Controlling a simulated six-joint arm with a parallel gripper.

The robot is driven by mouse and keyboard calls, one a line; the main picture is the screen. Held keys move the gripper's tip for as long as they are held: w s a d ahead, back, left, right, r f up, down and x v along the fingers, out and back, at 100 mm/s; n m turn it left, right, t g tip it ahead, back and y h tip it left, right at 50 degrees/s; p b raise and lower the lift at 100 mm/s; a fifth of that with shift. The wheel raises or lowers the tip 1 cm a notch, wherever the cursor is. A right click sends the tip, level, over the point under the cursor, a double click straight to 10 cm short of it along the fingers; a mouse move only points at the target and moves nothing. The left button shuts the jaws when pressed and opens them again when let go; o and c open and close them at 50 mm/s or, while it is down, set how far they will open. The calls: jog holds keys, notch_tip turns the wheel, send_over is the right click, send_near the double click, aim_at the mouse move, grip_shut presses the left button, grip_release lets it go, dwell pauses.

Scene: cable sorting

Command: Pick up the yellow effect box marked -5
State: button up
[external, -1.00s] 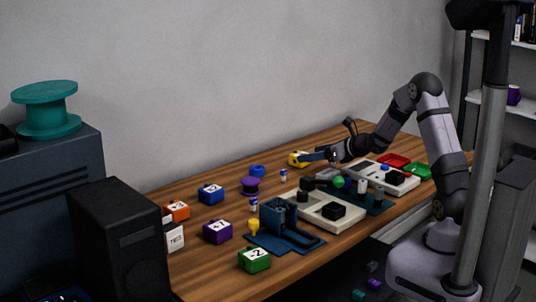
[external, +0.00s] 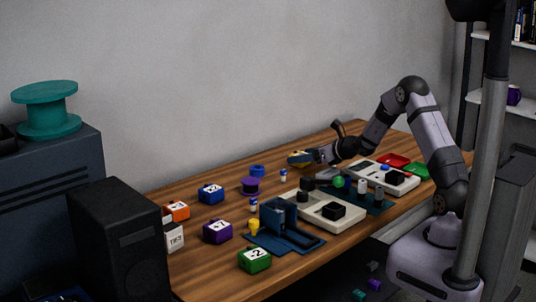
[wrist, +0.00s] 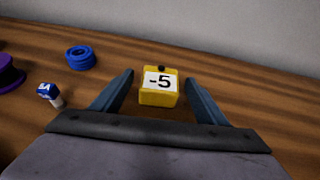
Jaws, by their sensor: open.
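The yellow effect box (wrist: 159,97) marked -5 stands upright on the wooden table in the wrist view, its white label facing me. My gripper (wrist: 160,82) is open, with one blue finger on each side of the box and a gap of bare table on both sides. In the external view the yellow box (external: 297,157) is at the back of the table, partly hidden by my gripper (external: 303,159).
A blue spool (wrist: 80,57) and a small blue-and-white piece (wrist: 48,94) lie left of the box in the wrist view. A purple spool (external: 250,184) and other effect boxes stand further left. The table right of the box is clear.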

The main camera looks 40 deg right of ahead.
aim_at(299, 153)
jog(key=shift+x, duration=1.25)
jog(key=c, duration=1.2)
jog(key=shift+r, duration=0.2)
jog(key=shift+c, duration=0.2)
notch_tip(299, 153, up, 10)
jog(key=shift+f+p, duration=0.15)
jog(key=shift+p, duration=0.15)
